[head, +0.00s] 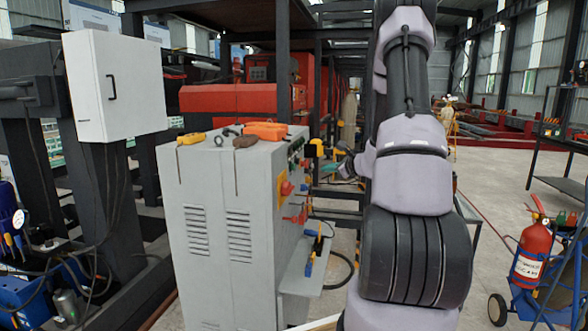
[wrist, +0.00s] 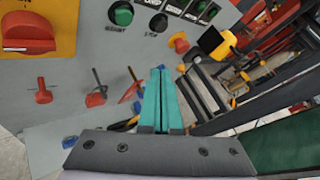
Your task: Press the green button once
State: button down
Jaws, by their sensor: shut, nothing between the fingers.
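The grey control cabinet's side panel (wrist: 60,75) carries the buttons. In the wrist view a bright green round button (wrist: 121,14) sits at the top, left of centre. In the head view my gripper (head: 326,167) is just right of the panel, where the small green buttons (head: 292,166) are hard to tell apart.
A large red rotary switch (wrist: 28,32), a red knob (wrist: 43,91) and other red controls (wrist: 96,98) stick out from the panel. A shelf (head: 303,266) juts out below. Tools, including an orange one (head: 265,130), lie on the cabinet top. A fire extinguisher (head: 532,255) stands right.

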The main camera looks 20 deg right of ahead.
jog(key=w+a, duration=0.4)
jog(key=a, duration=0.2)
jog(key=shift+w+a, duration=0.25)
jog(key=shift+a, duration=0.05)
jog(key=shift+a, duration=0.15)
dwell(1.8)
jog(key=shift+w+a, duration=0.25)
jog(key=shift+w+a, duration=0.45)
jog(key=shift+a, duration=0.25)
dwell(1.2)
jog(key=shift+s+d, duration=0.7)
jog(key=shift+d, duration=0.3)
jog(key=shift+s+d, duration=0.7)
jog(key=shift+d, duration=0.35)
jog(key=shift+s+d, duration=0.7)
jog(key=shift+d, duration=0.35)
